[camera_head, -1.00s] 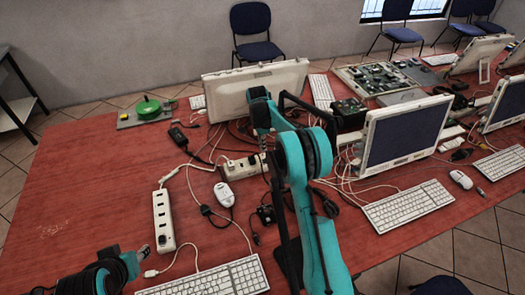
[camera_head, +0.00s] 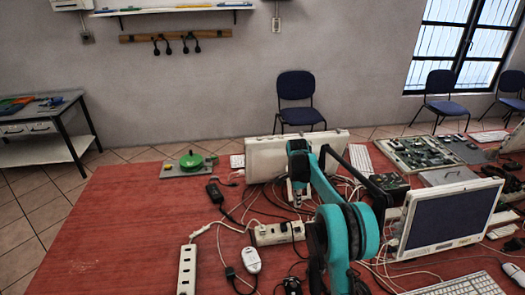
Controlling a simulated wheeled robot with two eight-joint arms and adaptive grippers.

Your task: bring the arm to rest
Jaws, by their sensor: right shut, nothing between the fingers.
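My right arm, teal and black, rises from the bottom right of centre and folds over the table. Its right gripper (camera_head: 297,203) points down near the table's middle, in front of the back of a white monitor (camera_head: 265,160). The gripper is shut with nothing in it. Part of it blends into the dark cables behind, so its height above the table is hard to judge. My left gripper is out of view.
The red table (camera_head: 120,225) has free room at left. Power strips (camera_head: 187,270) (camera_head: 275,234), a white mouse (camera_head: 251,260), tangled cables and a black adapter (camera_head: 215,193) lie around the arm. A monitor (camera_head: 445,217) stands right, a green reel (camera_head: 191,161) at the back left.

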